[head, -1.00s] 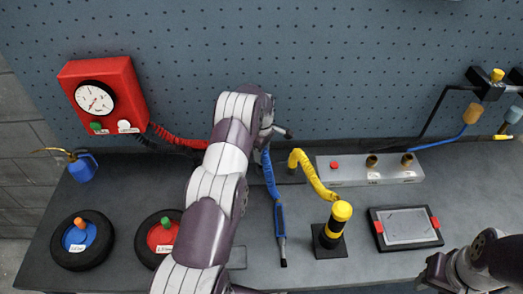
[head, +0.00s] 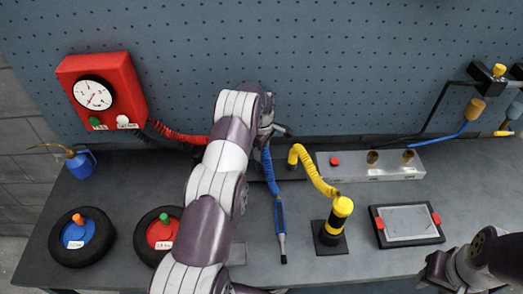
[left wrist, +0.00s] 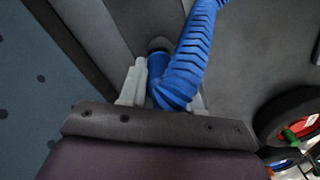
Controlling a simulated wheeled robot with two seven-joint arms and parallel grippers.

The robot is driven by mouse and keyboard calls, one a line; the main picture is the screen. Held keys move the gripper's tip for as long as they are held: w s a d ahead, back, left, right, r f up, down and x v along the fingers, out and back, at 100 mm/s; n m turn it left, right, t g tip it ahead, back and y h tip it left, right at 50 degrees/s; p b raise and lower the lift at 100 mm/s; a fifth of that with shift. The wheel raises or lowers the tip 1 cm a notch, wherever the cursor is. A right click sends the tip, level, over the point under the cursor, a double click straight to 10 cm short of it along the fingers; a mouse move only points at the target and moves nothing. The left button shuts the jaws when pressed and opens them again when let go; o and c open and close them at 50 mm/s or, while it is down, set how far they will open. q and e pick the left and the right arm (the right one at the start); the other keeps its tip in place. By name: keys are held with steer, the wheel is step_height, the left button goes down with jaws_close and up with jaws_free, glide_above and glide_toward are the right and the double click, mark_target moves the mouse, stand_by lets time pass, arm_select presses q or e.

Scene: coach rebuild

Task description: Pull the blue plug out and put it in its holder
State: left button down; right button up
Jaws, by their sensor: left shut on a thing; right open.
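The blue plug (left wrist: 157,68) shows in the left wrist view between the two pale fingers of my left gripper (left wrist: 162,95), which is shut on it. A ribbed blue hose bends away from it to the upper right. A dark round fitting (left wrist: 158,43) is at the plug's far end; I cannot tell whether the plug is seated in it. In the head view, my left gripper (head: 272,132) is near the back of the bench, and the blue hose (head: 268,163) comes down below it. The plug's holder cannot be made out with certainty. My right gripper (head: 432,275) is open at lower right.
A yellow hose (head: 318,178) reaches a yellow and black post (head: 336,222). A metal box (head: 390,168) with brass ports and a framed panel (head: 405,224) lie right of it. Two wheels (head: 82,238) and a red gauge box (head: 112,82) are left.

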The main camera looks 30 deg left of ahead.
arm_select(q)
steer(key=shift+f+b, duration=0.45)
steer(key=shift+f, duration=0.05)
steer(key=shift+f+b, duration=0.3)
steer(key=shift+f, duration=0.05)
steer(key=c, duration=0.7)
jaws_free()
